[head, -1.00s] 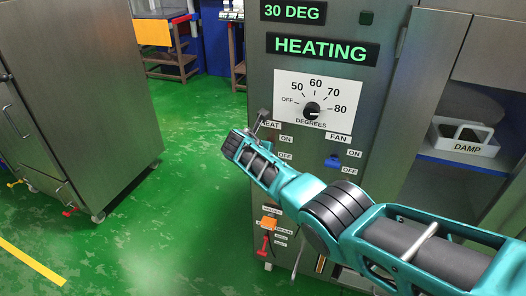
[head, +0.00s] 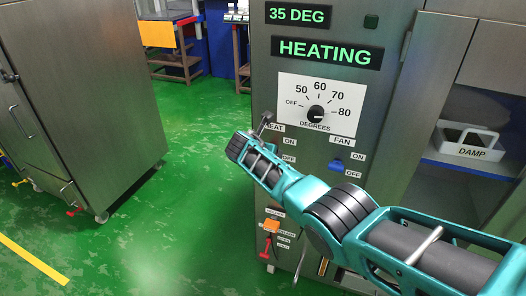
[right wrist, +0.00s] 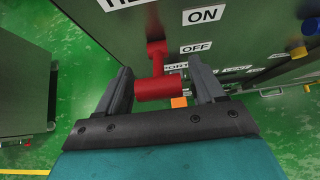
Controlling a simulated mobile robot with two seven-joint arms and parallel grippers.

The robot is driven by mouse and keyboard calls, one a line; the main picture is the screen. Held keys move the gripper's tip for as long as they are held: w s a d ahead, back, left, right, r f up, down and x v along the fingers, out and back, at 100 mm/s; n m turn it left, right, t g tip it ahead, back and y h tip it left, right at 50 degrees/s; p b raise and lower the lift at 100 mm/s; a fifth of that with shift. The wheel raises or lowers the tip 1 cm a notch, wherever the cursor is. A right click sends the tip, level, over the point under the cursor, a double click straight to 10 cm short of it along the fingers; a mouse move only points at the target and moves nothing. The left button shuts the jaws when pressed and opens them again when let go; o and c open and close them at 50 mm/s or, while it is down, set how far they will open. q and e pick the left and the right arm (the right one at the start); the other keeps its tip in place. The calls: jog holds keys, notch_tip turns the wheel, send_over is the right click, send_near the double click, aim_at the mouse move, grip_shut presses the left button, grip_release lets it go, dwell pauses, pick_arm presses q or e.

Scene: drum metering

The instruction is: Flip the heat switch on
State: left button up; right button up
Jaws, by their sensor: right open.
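The heat switch's red lever (right wrist: 160,89) shows in the right wrist view, its crossbar lying between the two fingers of my right gripper (right wrist: 160,72). The fingers are open, with a gap on each side of the bar. The ON label (right wrist: 205,14) and OFF label (right wrist: 196,47) are on the panel beside it. In the head view my right gripper (head: 263,121) is at the HEAT label and hides the lever. The upper display (head: 298,15) reads 35 DEG and the lower display (head: 327,52) reads HEATING. My left gripper is out of view.
The dial (head: 315,112) is just above right of my gripper, pointing toward 80. The blue fan switch (head: 335,166) is at right. An orange part (head: 271,227) is lower on the panel. A tray labelled DAMP (head: 468,141) sits on a shelf.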

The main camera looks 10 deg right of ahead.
jog(key=p+v, duration=0.2)
jog(key=v, duration=1.1)
jog(key=shift+f, duration=0.15)
